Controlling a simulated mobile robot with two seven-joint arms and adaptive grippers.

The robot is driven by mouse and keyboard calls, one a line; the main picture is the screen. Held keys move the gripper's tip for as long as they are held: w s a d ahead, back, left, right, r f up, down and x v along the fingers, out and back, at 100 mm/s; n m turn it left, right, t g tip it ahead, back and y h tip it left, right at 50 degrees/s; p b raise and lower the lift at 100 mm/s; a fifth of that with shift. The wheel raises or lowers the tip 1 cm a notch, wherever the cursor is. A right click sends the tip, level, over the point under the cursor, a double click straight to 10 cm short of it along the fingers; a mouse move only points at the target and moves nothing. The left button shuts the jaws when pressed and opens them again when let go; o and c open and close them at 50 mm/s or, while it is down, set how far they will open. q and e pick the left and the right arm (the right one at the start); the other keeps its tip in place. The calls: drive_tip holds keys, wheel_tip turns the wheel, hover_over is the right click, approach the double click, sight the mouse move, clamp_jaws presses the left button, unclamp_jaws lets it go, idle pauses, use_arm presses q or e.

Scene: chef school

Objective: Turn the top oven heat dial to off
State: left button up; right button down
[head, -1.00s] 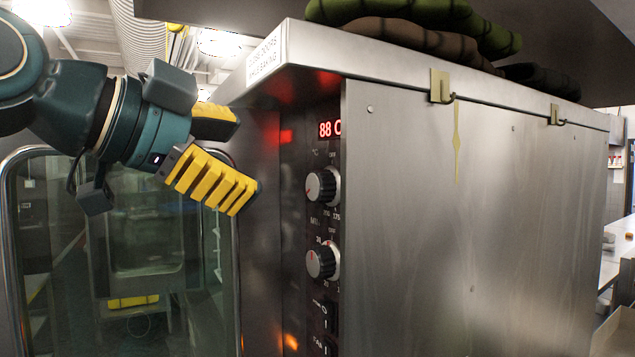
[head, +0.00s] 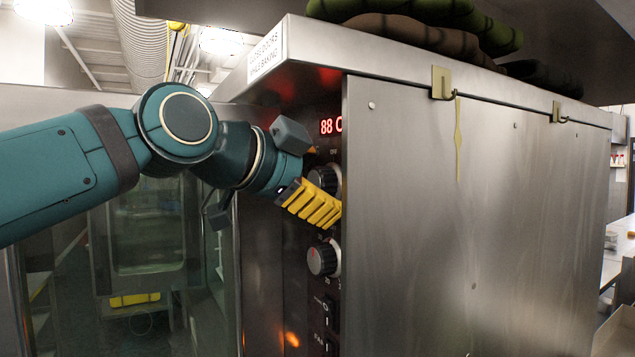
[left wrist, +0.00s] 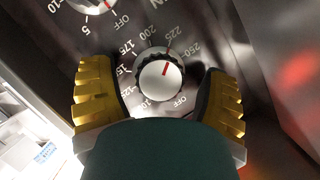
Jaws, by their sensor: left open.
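The top heat dial (head: 320,179) is a black knob with a silver face on the oven's control panel. My left gripper (head: 327,182) is at it and partly hides it in the head view. In the left wrist view the dial (left wrist: 160,78) sits between the two yellow fingers of my open left gripper (left wrist: 160,88). I see a gap on each side of the knob. Its red mark points near the 225 printing, away from OFF (left wrist: 181,101). My right gripper is not in view.
The lower dial (head: 323,258) is below, and also shows at the top of the left wrist view (left wrist: 86,5). The oven's steel side wall (head: 460,230) stands close on the right. The glass door (head: 145,270) is at left. Rolled cloths (head: 410,30) lie on top.

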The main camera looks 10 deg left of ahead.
use_arm(q)
drive_tip(key=c, duration=1.2)
drive_tip(key=shift+n+g+p, duration=0.7)
drive_tip(key=shift+n+p, duration=0.1)
drive_tip(key=shift+n, duration=0.3)
drive_tip(key=shift+n+g+h+p, duration=0.6)
drive_tip(key=shift+n+g, duration=0.1)
drive_tip(key=shift+n, duration=0.6)
